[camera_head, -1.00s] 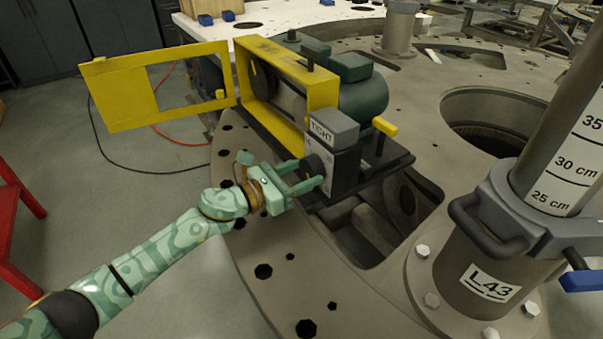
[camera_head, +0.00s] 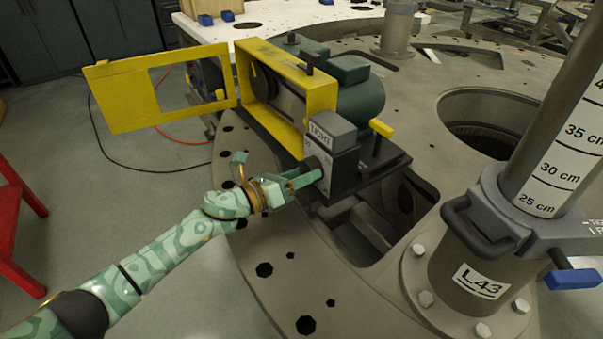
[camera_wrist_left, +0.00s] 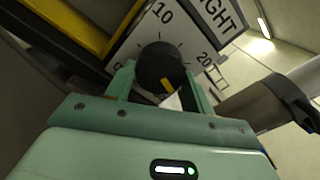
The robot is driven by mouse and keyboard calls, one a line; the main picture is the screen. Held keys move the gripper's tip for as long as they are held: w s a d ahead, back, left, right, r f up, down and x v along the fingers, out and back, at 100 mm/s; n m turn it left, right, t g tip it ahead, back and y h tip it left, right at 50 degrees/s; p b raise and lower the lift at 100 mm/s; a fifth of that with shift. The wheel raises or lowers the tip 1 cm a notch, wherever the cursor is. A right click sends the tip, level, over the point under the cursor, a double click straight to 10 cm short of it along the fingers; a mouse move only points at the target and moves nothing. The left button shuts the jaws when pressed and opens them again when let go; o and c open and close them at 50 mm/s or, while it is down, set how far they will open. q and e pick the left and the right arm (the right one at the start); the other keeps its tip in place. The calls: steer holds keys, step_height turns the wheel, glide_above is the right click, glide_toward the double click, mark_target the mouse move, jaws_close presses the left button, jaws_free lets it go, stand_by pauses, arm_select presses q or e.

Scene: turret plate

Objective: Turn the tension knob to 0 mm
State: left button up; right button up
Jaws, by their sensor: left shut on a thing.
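The tension knob (camera_wrist_left: 158,64) is round and black with a yellow pointer mark. In the left wrist view the mark points down and slightly right, while the dial's 10 is above the knob and 20 is to its right. In the head view the fingers partly hide the knob (camera_head: 313,162) on the front of the grey box (camera_head: 337,155) labelled TIGHT. My right gripper is not in view.
A yellow guard (camera_head: 285,75) with its door (camera_head: 125,95) swung open stands behind the box, beside a green motor (camera_head: 362,95). A rectangular opening lies below the box. A post with a cm scale (camera_head: 550,170) stands at right.

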arm_select(q)
steer(key=shift+n, duration=0.5)
steer(key=o, duration=1)
steer(key=shift+c, duration=0.2)
steer(key=p+v, duration=0.1)
steer(key=v, duration=1.5)
steer(key=shift+s+a+p, duration=0.1)
steer(key=shift+a+p, duration=0.1)
steer(key=shift+p, duration=0.2)
